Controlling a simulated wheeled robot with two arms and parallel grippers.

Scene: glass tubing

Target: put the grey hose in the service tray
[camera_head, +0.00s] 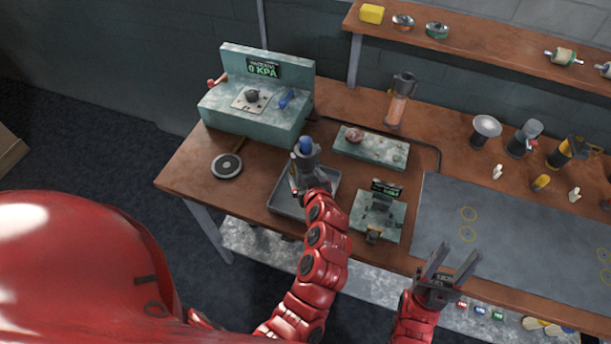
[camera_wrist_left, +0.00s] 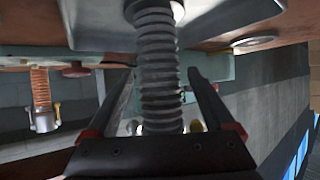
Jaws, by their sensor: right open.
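The grey hose (camera_wrist_left: 159,75) is ribbed, with a smooth metal collar. In the left wrist view it runs between the two fingers of my left gripper (camera_wrist_left: 160,80), with a narrow gap seen on each side, so the fingers look open around it. In the head view my left gripper (camera_head: 309,178) is over the service tray (camera_head: 283,207), a shallow grey tray, and hides part of it. The hose's blue-topped end (camera_head: 306,146) shows above the gripper. I cannot tell whether the hose touches the tray floor. My right gripper (camera_head: 445,265) is open and empty at the table's front edge.
An orange hose (camera_head: 397,107) stands at the back. Green fixtures (camera_head: 370,149) sit right of the tray. A grey mat (camera_head: 520,235) has free room.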

